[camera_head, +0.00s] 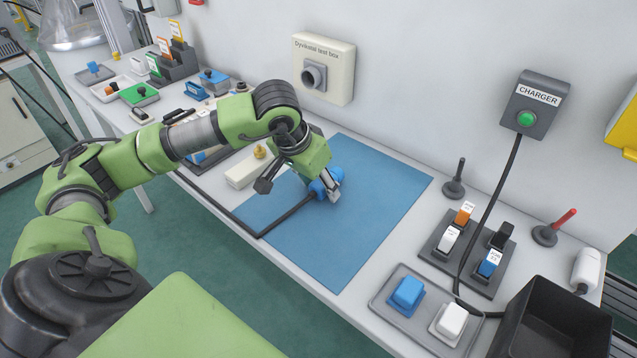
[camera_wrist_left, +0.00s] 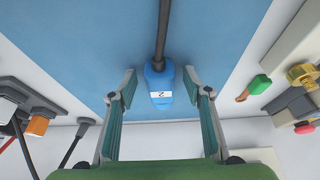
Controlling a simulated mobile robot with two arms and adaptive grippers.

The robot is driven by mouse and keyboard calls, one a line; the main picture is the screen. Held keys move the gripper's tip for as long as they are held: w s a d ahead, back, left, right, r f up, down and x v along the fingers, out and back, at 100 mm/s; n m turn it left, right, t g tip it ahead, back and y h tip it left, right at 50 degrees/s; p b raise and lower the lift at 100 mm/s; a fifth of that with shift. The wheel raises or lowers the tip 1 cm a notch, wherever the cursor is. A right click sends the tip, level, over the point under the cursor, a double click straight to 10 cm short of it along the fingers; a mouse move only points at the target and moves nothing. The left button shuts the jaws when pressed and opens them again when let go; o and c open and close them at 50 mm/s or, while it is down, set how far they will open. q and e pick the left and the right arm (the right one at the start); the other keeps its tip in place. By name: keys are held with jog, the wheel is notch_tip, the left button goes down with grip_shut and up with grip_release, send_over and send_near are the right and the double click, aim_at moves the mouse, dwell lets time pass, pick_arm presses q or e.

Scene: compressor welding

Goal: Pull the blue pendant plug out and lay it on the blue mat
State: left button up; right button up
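The blue pendant plug (camera_head: 325,183) lies on the blue mat (camera_head: 375,200), and its black cable runs across the mat to the bench's front edge. My left gripper (camera_head: 298,190) is over the mat with its fingers spread around the plug. In the left wrist view the plug (camera_wrist_left: 160,85), with a white label, sits between the open fingers (camera_wrist_left: 160,74), with a gap on each side. The round socket of the test box (camera_head: 313,77) on the wall shows no plug in it. My right gripper is not in view.
Right of the mat stand a grey tray (camera_head: 378,312) with a blue and a white block, a dark rack (camera_head: 435,255) and a black bin (camera_head: 550,325). A beige block with a brass fitting (camera_head: 245,172) stands left of the mat. The mat's right half is clear.

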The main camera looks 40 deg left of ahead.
pick_arm(q)
jog(key=v, duration=0.8)
dwell(0.4)
